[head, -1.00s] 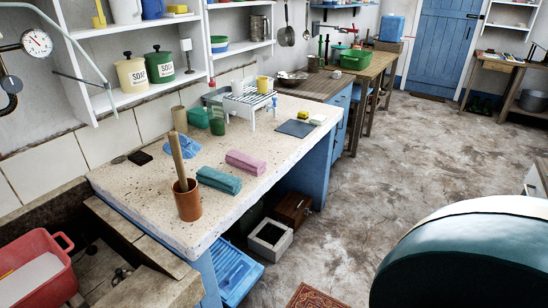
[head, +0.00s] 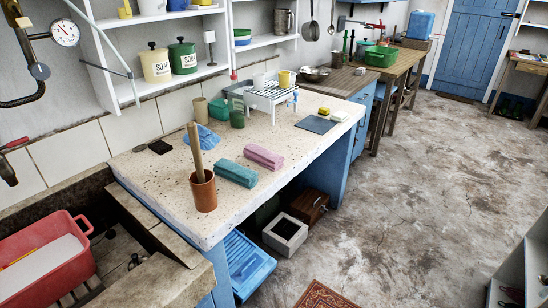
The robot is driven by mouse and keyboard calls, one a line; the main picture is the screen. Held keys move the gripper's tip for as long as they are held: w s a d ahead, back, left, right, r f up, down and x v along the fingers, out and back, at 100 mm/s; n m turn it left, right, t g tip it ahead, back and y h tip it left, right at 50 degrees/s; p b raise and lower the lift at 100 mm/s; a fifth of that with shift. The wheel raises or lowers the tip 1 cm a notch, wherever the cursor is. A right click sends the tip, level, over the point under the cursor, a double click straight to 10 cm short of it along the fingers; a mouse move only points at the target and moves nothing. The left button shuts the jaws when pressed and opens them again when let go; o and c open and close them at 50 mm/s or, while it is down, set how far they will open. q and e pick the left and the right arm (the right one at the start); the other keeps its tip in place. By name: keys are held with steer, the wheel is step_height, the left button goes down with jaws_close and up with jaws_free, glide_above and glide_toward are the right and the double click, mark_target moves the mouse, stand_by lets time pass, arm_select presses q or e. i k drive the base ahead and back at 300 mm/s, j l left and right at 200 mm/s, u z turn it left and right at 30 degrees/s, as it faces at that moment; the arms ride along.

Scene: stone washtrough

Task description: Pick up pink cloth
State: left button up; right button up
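The pink cloth (head: 263,156) is a folded bundle lying on the speckled stone worktop (head: 290,146), near its front edge. A teal folded cloth (head: 236,173) lies just in front of it to the left, a small gap apart. Neither of my grippers shows in the head view, so their state is not visible.
A brown pot with a wooden stick (head: 203,190) stands left of the cloths. A blue crumpled cloth (head: 203,136), a dish rack (head: 272,92) and a dark blue mat (head: 316,124) are farther back. A red tub (head: 45,262) sits lower left. The floor at right is open.

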mark_target(265, 158)
steer(key=u, duration=1.75)
steer(key=z, duration=1.75)
steer(key=u, duration=0.2)
steer(key=i+l+u, duration=0.25)
steer(key=l+u, duration=0.25)
steer(key=i+l+u, duration=0.35)
steer(key=l, duration=0.45)
steer(key=i+l+u, duration=0.1)
steer(key=l, duration=0.5)
